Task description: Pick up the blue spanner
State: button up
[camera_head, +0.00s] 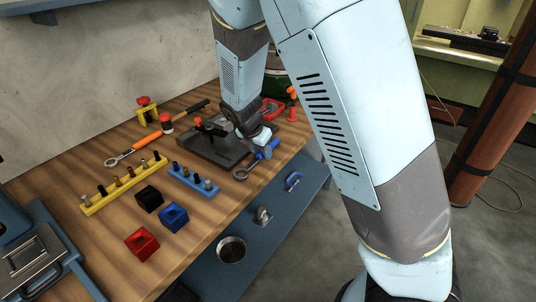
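The blue spanner (258,160) lies at the right edge of the wooden bench, its dark ring end toward the lower left and its blue handle toward the upper right. My gripper (264,141) is low over the bench, right at the upper part of the blue handle. The fingers are small and partly hidden by my wrist, so I cannot tell whether they are open or closed around the handle, or whether they touch it.
A dark plate with a red-knobbed clamp (215,150) is just left of the spanner. An orange-handled spanner (146,141), a yellow rack (123,187), a blue rack (193,183) and black, blue and red blocks (141,244) stand farther left. A blue lower shelf (285,215) juts out below the bench edge.

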grip_shut()
jog(key=shift+r, duration=0.1)
dwell(0.3)
